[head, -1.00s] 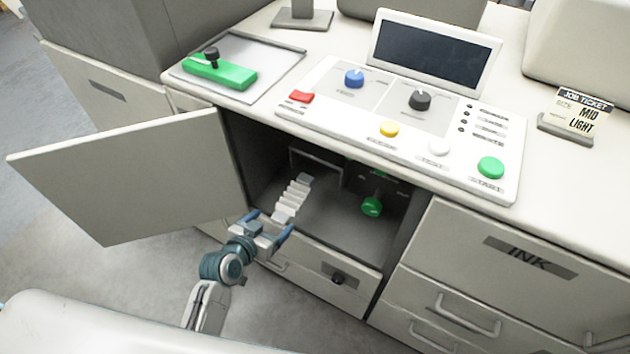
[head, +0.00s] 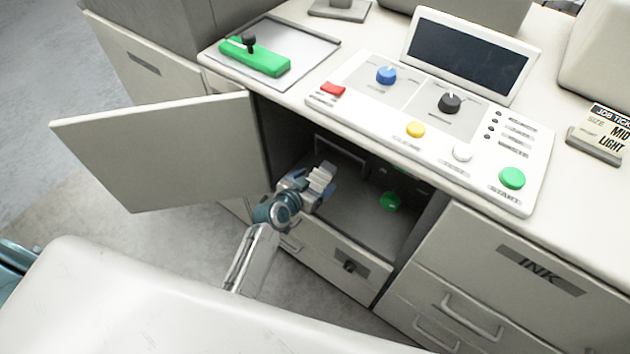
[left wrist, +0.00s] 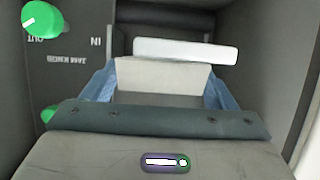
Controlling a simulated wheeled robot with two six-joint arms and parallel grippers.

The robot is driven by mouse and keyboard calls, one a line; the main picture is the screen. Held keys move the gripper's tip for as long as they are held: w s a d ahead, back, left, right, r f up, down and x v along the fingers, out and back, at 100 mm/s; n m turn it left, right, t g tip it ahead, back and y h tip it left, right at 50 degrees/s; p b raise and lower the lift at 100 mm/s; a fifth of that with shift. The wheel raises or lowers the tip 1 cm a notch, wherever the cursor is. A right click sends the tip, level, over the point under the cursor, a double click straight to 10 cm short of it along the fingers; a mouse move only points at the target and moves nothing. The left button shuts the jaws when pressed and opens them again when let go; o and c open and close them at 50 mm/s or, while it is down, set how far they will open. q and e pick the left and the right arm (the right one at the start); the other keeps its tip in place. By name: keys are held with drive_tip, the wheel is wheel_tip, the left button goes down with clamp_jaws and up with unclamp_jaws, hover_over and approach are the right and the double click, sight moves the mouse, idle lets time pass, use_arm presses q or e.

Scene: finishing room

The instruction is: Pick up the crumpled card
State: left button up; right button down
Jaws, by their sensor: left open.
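The crumpled card (head: 322,177) is a pale, pleated strip inside the open cabinet under the control panel. My left gripper (head: 309,186) reaches into the cabinet at the card and partly hides it. In the left wrist view the blue fingers of my left gripper (left wrist: 160,82) are spread apart. A pale fold of the card (left wrist: 160,73) shows between them, and a brighter fold (left wrist: 187,51) lies just beyond the fingertips. Whether the fingers touch the card, I cannot tell. My right gripper is not in view.
The cabinet door (head: 160,155) stands open on the left. The control panel (head: 350,95) is above, and the ink drawer (head: 500,250) closes the right side.

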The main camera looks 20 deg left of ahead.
use_arm(q)
drive_tip(key=shift+w+d+f, duration=0.1)
drive_tip(key=shift+w+d, duration=0.05)
drive_tip(key=shift+w, duration=0.15)
drive_tip(key=c, duration=1)
drive_tip(key=shift+s, duration=0.1)
drive_tip(key=shift+c, duration=0.3)
